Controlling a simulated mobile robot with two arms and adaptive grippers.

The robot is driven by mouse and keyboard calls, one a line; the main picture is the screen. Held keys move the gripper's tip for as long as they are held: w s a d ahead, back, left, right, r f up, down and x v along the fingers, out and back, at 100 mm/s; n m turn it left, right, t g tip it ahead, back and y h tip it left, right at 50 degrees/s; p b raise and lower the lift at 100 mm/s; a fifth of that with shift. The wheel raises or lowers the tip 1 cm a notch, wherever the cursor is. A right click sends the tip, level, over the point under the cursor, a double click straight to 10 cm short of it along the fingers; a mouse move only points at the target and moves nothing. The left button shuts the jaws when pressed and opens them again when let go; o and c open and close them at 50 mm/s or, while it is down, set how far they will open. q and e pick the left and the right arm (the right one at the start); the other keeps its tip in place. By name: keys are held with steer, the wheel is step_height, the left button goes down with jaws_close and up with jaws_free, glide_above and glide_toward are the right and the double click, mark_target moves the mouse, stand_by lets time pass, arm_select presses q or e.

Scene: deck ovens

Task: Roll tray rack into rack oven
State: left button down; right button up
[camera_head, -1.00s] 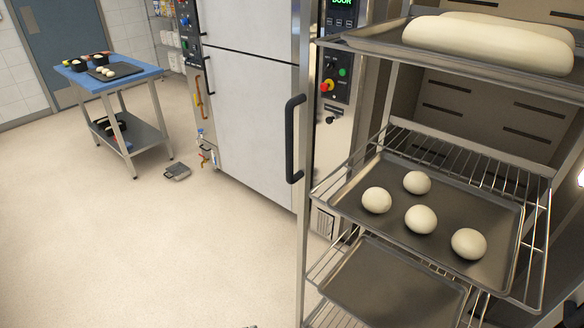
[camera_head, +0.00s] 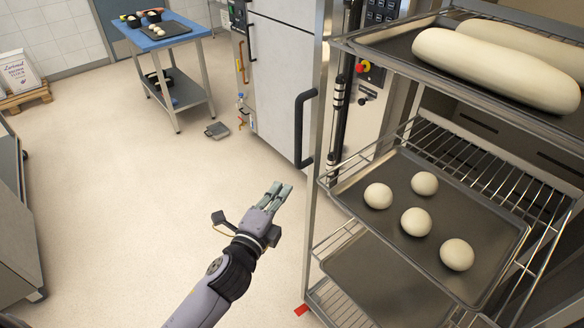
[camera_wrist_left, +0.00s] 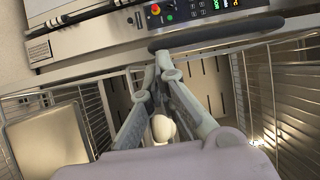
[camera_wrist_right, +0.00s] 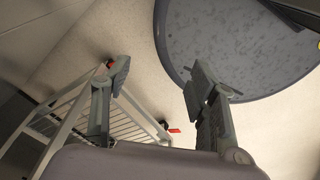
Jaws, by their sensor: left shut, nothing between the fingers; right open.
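The metal tray rack (camera_head: 314,200) fills the right of the head view. Its top tray (camera_head: 395,44) holds two long dough loaves (camera_head: 490,68). The tray below (camera_head: 385,225) holds several dough balls (camera_head: 415,222), and a lower tray (camera_head: 375,280) looks empty. The rack oven (camera_head: 395,110), with a red button on its panel, stands behind it. A black handle (camera_head: 299,130) shows beside the rack's left post. My left gripper (camera_head: 284,189) is shut and empty, left of the rack, apparently apart from it. My right gripper (camera_wrist_right: 158,72) is open and empty, above the rack's lower part (camera_wrist_right: 75,110).
A blue-topped cart (camera_head: 200,30) with a tray and dark containers stands at the back left. A grey object (camera_head: 217,130) lies on the floor near it. A grey cabinet (camera_head: 15,215) borders the far left. The floor between is clear.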

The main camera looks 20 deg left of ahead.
mark_target(297, 167)
arm_select(q)
steer(key=w, duration=0.2)
steer(key=w+p, duration=0.1)
steer(key=w, duration=0.3)
steer(key=shift+d+p, duration=0.3)
steer(key=shift+d, duration=0.05)
steer(key=shift+w+d, duration=0.1)
steer(key=shift+w, duration=0.45)
steer(key=shift+w+f, duration=0.1)
arm_select(e)
steer(key=shift+w+d+r, duration=0.2)
steer(key=shift+d+r, duration=0.1)
steer(key=shift+r, duration=0.3)
steer(key=shift+w+d+r, duration=0.15)
steer(key=shift+d+r, duration=0.15)
steer(key=shift+r, duration=0.3)
